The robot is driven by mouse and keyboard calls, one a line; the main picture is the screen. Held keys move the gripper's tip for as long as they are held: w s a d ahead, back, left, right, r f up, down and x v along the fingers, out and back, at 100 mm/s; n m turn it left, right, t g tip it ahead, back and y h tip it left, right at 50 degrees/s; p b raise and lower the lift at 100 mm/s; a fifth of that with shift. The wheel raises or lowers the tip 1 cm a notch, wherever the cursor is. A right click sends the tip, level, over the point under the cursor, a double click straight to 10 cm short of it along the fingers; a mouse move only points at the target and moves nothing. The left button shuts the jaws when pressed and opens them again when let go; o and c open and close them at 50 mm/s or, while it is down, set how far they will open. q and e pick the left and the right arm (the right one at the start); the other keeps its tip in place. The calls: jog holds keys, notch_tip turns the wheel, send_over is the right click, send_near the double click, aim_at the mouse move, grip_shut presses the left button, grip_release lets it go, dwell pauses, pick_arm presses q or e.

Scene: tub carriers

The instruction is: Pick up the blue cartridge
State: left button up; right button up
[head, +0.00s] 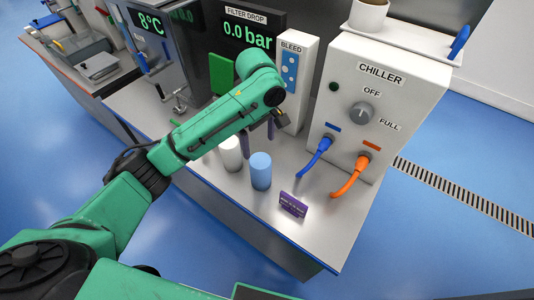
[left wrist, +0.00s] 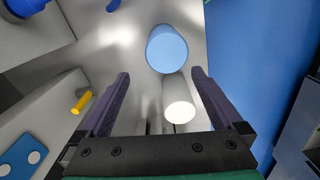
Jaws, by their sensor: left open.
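The blue cartridge (head: 261,171) is a light blue upright cylinder on the steel bench top, near its front edge. In the left wrist view the blue cartridge (left wrist: 167,48) lies beyond the fingertips, between their lines. A white cylinder (head: 231,154) stands just left of it in the head view; in the left wrist view the white cylinder (left wrist: 179,103) is closer, between the fingers and toward the right one. My left gripper (head: 258,135) points down behind the cylinders in the head view. In the left wrist view the left gripper (left wrist: 160,76) is open, with nothing gripped. My right gripper is not seen.
The chiller box (head: 376,100) with a blue hose (head: 317,157) and an orange hose (head: 352,176) stands to the right. A small purple sign (head: 293,205) stands at the front. The bleed panel (head: 294,85) is behind the gripper.

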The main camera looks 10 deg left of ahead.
aim_at(258, 161)
pick_arm(q)
jog(key=shift+f, duration=0.65)
jog(key=f, duration=0.2)
jog(key=s+f, duration=0.1)
jog(key=f, duration=0.1)
jog(key=s+f, duration=0.1)
jog(key=f, duration=0.1)
jog(key=shift+s+f+p, duration=0.1)
jog(key=shift+p, duration=0.3)
jog(key=f, duration=0.4)
jog(key=f+p, duration=0.1)
jog(key=shift+w+d+f, duration=0.2)
jog(key=shift+d+f, duration=0.1)
jog(key=shift+f, duration=0.1)
jog(key=shift+s+f, duration=0.1)
jog(key=shift+f, duration=0.05)
jog(key=shift+c, duration=0.6)
jog(key=c, duration=1.4)
jog(key=shift+o, duration=0.2)
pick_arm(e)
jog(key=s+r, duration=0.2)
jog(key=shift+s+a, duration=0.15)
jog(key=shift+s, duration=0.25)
